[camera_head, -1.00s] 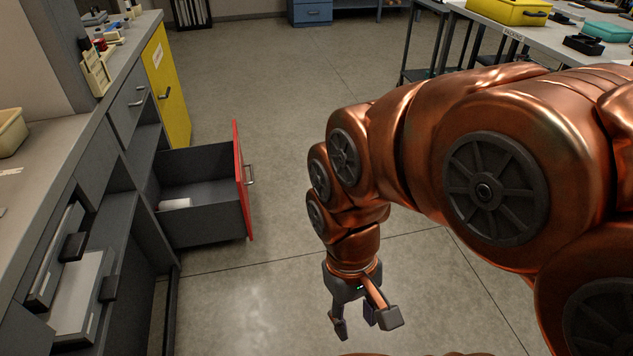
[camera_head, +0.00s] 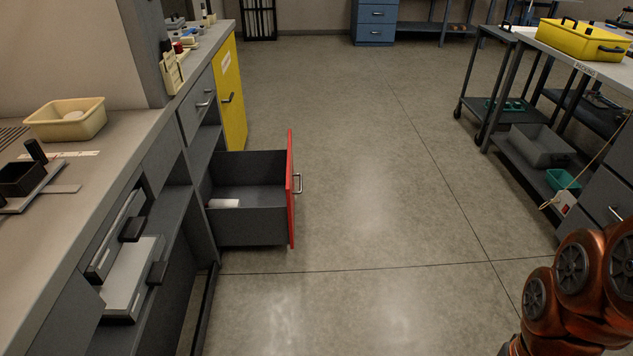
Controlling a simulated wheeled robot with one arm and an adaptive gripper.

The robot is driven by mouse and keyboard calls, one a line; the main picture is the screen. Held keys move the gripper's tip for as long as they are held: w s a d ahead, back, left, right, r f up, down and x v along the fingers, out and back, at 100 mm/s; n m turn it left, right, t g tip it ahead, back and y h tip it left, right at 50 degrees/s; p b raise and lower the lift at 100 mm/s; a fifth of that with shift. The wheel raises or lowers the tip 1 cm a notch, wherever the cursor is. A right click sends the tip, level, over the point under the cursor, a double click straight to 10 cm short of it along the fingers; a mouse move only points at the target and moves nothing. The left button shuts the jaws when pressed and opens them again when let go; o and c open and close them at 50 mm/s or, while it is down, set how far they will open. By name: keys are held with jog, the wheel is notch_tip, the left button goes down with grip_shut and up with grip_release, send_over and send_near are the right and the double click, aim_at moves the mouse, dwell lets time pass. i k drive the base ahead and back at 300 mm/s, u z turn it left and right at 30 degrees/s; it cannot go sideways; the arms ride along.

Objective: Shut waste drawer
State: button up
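The waste drawer (camera_head: 291,190) has a red front and grey walls. It is pulled out from the left-hand bench, its front facing right. A metal handle (camera_head: 298,183) is on the outside of the front. A small white cylindrical item (camera_head: 224,203) lies inside, near the bench side. My copper arm shows only at the lower right corner, well apart from the drawer. My gripper is out of the picture, so its state is hidden.
The grey bench (camera_head: 150,150) runs along the left, with a yellow cabinet door (camera_head: 229,95) beyond the drawer. Open floor (camera_head: 380,200) lies right of the drawer. A dark cart (camera_head: 490,100) and a packing table (camera_head: 590,62) stand at the right.

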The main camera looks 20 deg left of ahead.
aim_at(263, 181)
jog(key=z, duration=0.25)
jog(key=i, duration=1.15)
jog(key=u, duration=0.95)
jog(key=i, duration=0.95)
jog(key=u, duration=1.3)
jog(key=k, duration=0.45)
jog(key=u, duration=1.2)
jog(key=i, duration=0.7)
jog(key=z, duration=0.9)
jog(key=i, duration=0.3)
jog(key=z, duration=0.25)
